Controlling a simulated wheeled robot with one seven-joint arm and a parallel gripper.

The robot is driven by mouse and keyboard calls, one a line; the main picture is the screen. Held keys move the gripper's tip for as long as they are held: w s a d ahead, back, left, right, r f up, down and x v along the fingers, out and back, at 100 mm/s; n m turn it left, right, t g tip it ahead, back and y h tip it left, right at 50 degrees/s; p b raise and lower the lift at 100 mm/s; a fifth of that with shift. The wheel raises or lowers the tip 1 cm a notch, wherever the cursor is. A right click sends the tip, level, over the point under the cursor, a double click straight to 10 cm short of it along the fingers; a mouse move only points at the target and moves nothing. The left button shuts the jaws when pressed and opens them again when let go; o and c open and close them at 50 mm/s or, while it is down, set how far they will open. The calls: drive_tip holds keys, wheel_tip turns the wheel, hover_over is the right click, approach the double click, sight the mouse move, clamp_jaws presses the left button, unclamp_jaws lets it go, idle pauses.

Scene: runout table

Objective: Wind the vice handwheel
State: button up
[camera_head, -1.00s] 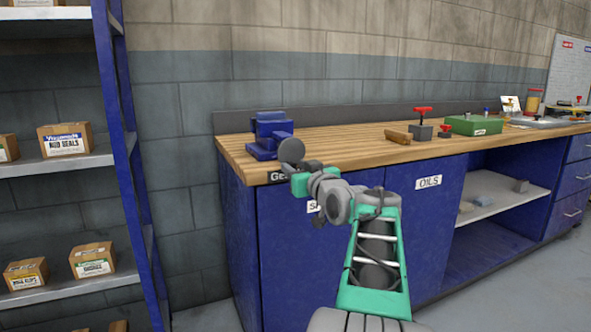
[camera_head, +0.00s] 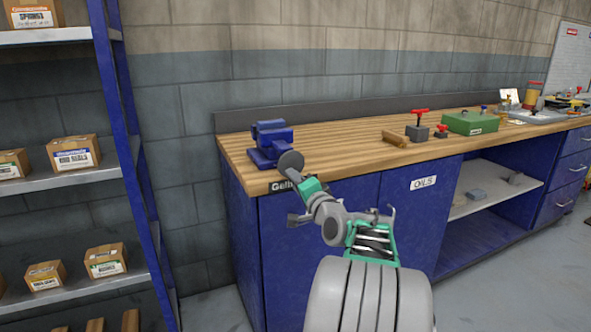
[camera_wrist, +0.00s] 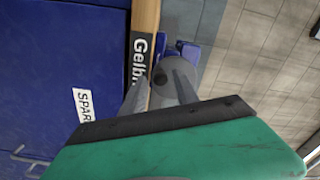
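The blue vice (camera_head: 270,141) stands at the left end of the wooden workbench top (camera_head: 345,145). Its grey round handwheel (camera_head: 291,161) faces me at the bench's front edge. My gripper (camera_head: 299,178) is close in front of the wheel, and its fingers are largely hidden in the head view. In the wrist view my gripper (camera_wrist: 158,82) has its two fingers spread apart, with the grey handwheel (camera_wrist: 160,65) and its dark hub showing between and beyond them. Part of the blue vice (camera_wrist: 190,52) shows behind. I cannot tell whether the fingers touch the wheel.
A wooden block (camera_head: 396,138), a grey block with a red handle (camera_head: 417,132) and a green box (camera_head: 470,123) stand farther right on the bench. Blue cabinet doors (camera_head: 330,240) fill the front below. A blue-post shelf with cartons (camera_head: 74,153) stands at the left.

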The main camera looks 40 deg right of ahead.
drive_tip(key=m+p, duration=1.1)
drive_tip(key=p, duration=0.1)
drive_tip(key=shift+a+p, duration=0.1)
drive_tip(key=shift+p, duration=0.3)
clamp_jaws()
